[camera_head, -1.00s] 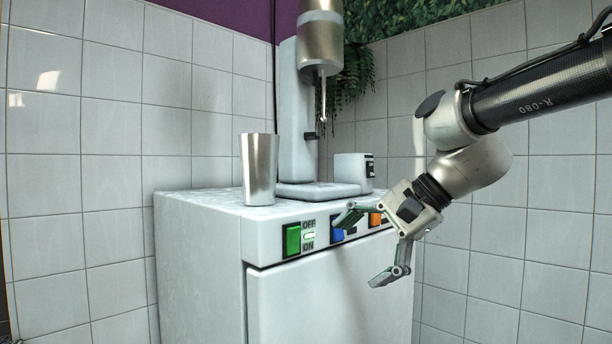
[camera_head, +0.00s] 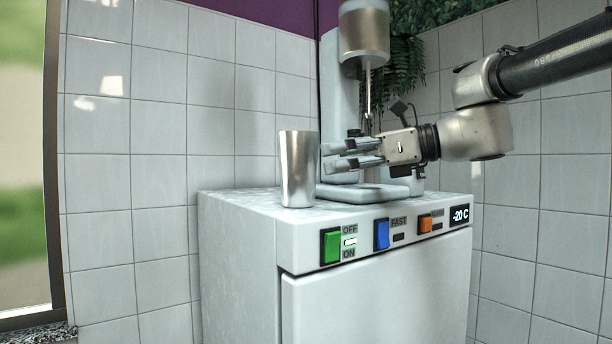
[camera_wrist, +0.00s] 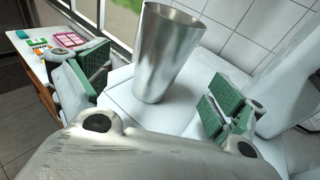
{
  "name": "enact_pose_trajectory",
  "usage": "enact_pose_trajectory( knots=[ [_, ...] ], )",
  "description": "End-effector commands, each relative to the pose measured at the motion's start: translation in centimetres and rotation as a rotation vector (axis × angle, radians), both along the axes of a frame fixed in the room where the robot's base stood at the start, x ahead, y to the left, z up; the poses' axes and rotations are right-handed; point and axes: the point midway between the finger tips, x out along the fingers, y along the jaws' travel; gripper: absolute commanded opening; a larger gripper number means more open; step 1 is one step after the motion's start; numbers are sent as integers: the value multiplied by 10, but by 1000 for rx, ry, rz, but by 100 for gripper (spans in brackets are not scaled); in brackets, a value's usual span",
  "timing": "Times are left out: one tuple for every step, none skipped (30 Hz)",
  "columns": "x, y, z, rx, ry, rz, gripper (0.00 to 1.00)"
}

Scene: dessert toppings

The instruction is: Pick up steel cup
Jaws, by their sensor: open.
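The steel cup (camera_head: 299,168) stands upright on top of the white freezer cabinet (camera_head: 250,203), near its front left. It is a tall, plain metal tumbler, wider at the mouth. My gripper (camera_head: 330,158) is open and level, just right of the cup, with its fingers pointing left toward it. In the wrist view the cup (camera_wrist: 165,55) stands ahead, between and beyond the two green-padded fingers of my gripper (camera_wrist: 155,100). The fingers do not close on it.
A mixer (camera_head: 364,35) with a metal head and thin spindle stands behind my gripper; its base plate (camera_head: 375,193) lies below. Green, blue and orange switches line the cabinet's front. A table (camera_wrist: 38,68) with small coloured items and a window show in the wrist view.

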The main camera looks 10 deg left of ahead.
Motion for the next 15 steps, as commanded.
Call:
enact_pose_trajectory(
  knots=[
    [0, 7, 2, 12, 18, 3, 95],
    [1, 10, 3, 17, 24, 4, 95],
    [1, 15, 3, 19, 28, 5, 95],
    [1, 19, 2, 19, 29, 4, 95],
    [2, 22, 1, 19, 28, 5, 95],
    [2, 27, 1, 18, 28, 5, 95],
    [3, 30, 0, 18, 27, 5, 95],
    [3, 32, 0, 18, 27, 4, 95],
    [3, 35, 0, 18, 26, 4, 95],
    [4, 38, -1, 18, 26, 4, 95],
    [4, 41, -1, 18, 26, 4, 95],
    [5, 46, -3, 17, 26, 4, 95],
    [6, 51, -4, 17, 26, 5, 95],
    [6, 56, -4, 16, 26, 5, 95],
    [7, 63, -5, 16, 25, 5, 95]
  ],
)
